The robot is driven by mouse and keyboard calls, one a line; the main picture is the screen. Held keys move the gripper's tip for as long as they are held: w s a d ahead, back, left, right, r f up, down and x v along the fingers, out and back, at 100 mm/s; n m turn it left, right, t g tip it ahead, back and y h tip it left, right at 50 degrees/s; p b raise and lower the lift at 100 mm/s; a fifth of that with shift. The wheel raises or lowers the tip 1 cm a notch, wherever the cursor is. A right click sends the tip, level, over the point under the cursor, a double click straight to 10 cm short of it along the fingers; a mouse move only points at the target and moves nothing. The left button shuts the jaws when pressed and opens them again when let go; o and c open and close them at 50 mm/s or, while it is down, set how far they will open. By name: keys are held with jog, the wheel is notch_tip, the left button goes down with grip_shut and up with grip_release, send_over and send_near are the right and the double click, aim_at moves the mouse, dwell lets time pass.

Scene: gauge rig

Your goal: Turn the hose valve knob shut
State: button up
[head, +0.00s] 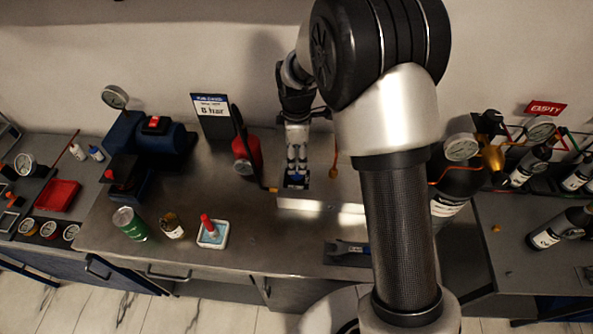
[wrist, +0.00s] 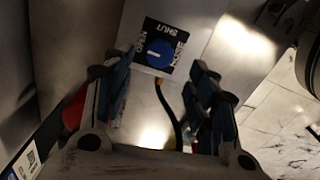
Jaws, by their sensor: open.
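The hose valve knob (wrist: 160,53) is round and blue with a white pointer mark. It sits on a dark square plate with white lettering, where SHUT is at the top and OPEN at the left. The pointer mark lies toward the OPEN side. My gripper (wrist: 163,75) is open, with one finger on either side of the knob in the picture and nothing between them. Whether the fingers touch the knob I cannot tell.
The metal box (head: 320,203) stands on the steel bench. A red bottle-shaped pump (head: 246,155) with a gauge is close on the left, and an orange-ended lead (head: 334,172) on the right. A dark gauge cylinder (head: 455,182) stands farther right. The front left bench is partly clear.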

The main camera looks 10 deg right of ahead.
aim_at(297, 172)
notch_tip(297, 172, down, 6)
jog(key=shift+f+b, duration=0.15)
jog(key=shift+b, duration=0.4)
jog(key=shift+c, duration=0.2)
jog(key=c, duration=1)
